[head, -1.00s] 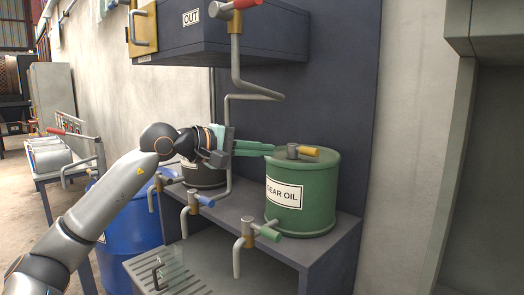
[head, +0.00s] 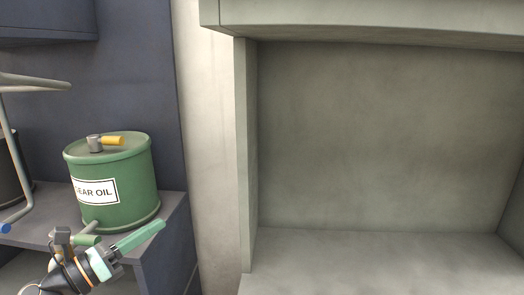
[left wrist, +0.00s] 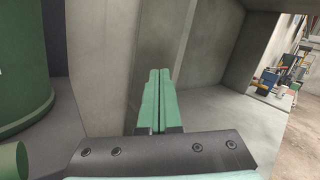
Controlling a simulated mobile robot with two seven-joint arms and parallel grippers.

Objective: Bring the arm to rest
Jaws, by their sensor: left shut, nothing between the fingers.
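My left gripper (head: 140,237) is at the lower left of the head view, in front of the shelf and below the green gear oil drum (head: 120,195). Its pale green fingers point right and are shut with nothing between them. In the left wrist view the two fingers (left wrist: 158,100) lie side by side, pointing towards a grey concrete recess. They are apart from the drum, which shows at the left edge of that view (left wrist: 22,75). My right gripper is not in view.
A green tap handle (head: 88,240) is close behind my gripper. A bent pipe (head: 8,130) is at the left. The concrete recess (head: 380,140) at the right is empty.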

